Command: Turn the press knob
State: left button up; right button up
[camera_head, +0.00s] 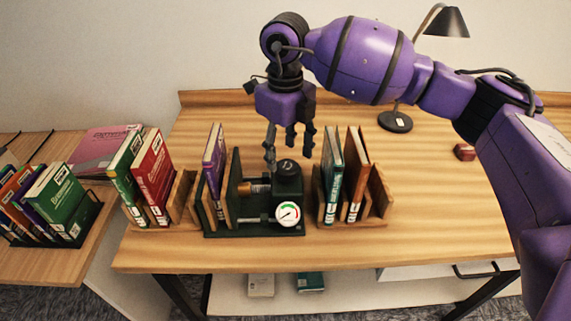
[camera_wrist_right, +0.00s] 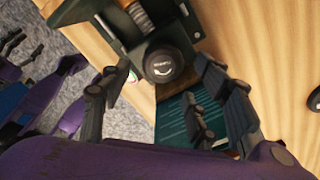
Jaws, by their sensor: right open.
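The press is a dark green frame (camera_head: 240,228) on the wooden desk, with a round gauge (camera_head: 288,214) on its front. Its black press knob (camera_head: 288,168) sits on top at the right end. The knob also shows in the right wrist view (camera_wrist_right: 168,64) with a white mark on its top face. My right gripper (camera_head: 288,150) points down just above the knob in the head view. Its fingers are open, and in the right wrist view (camera_wrist_right: 160,95) they lie on both sides of the knob with gaps.
A book (camera_head: 213,160) stands in the press's left part. Books in a wooden rack (camera_head: 377,200) stand close at the right, and red and green books (camera_head: 152,172) at the left. A black lamp (camera_head: 395,121) stands behind. The desk's right side is mostly clear.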

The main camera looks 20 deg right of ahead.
aim_at(285, 167)
notch_tip(285, 167, down, 4)
jog(key=shift+r, duration=0.15)
jog(key=shift+f, duration=0.35)
jog(key=c, duration=1.1)
pick_arm(q)
jog(key=shift+s, duration=0.2)
pick_arm(e)
jog(key=shift+n, duration=0.3)
